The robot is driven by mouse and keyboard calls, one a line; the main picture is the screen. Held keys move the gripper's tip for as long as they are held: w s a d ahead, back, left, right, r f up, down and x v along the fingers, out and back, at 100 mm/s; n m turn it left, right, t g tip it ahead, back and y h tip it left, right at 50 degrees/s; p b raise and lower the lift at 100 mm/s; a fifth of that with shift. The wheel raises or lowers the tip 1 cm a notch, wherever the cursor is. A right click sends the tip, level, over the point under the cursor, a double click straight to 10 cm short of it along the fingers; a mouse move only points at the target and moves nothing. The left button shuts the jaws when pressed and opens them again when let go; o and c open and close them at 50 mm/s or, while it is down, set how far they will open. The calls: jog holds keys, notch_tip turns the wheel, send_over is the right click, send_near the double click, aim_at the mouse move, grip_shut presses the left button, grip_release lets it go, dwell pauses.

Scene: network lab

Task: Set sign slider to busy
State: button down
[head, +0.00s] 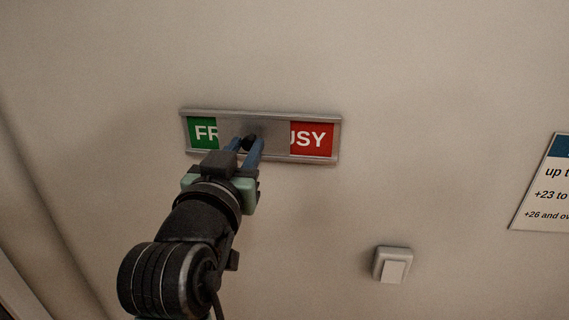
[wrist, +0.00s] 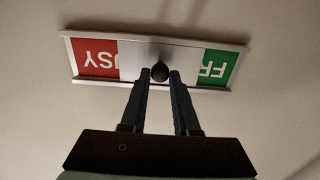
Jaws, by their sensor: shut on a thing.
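The sign (head: 262,112) is a grey metal frame on the wall with a green panel (head: 203,132) at left reading "FR" and a red panel (head: 313,140) at right reading "USY". A grey slider plate (head: 275,133) covers the middle, hiding part of both words. My gripper (head: 250,142) is shut on the dark round knob (wrist: 160,72) of the slider. In the wrist view the sign appears upside down, with red at left and green at right, and the knob sits between my two fingertips.
A white wall switch (head: 392,265) is below and right of the sign. A printed notice (head: 545,190) with a blue top is at the right edge. The wall around the sign is bare.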

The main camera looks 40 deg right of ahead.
aim_at(219, 133)
jog(key=w+a, duration=0.1)
jog(key=w, duration=0.1)
jog(key=w+a+b, duration=0.1)
jog(key=w+a, duration=0.1)
jog(key=shift+a+f, duration=0.1)
jog(key=shift+a, duration=0.15)
jog(key=shift+w+a+r, duration=0.1)
jog(key=shift+r, duration=0.1)
jog(key=c, duration=1)
grip_release()
jog(key=o, duration=0.3)
jog(key=shift+w+f, duration=0.1)
jog(key=shift+w, duration=0.1)
jog(key=shift+o, duration=0.2)
jog(key=shift+s, duration=0.15)
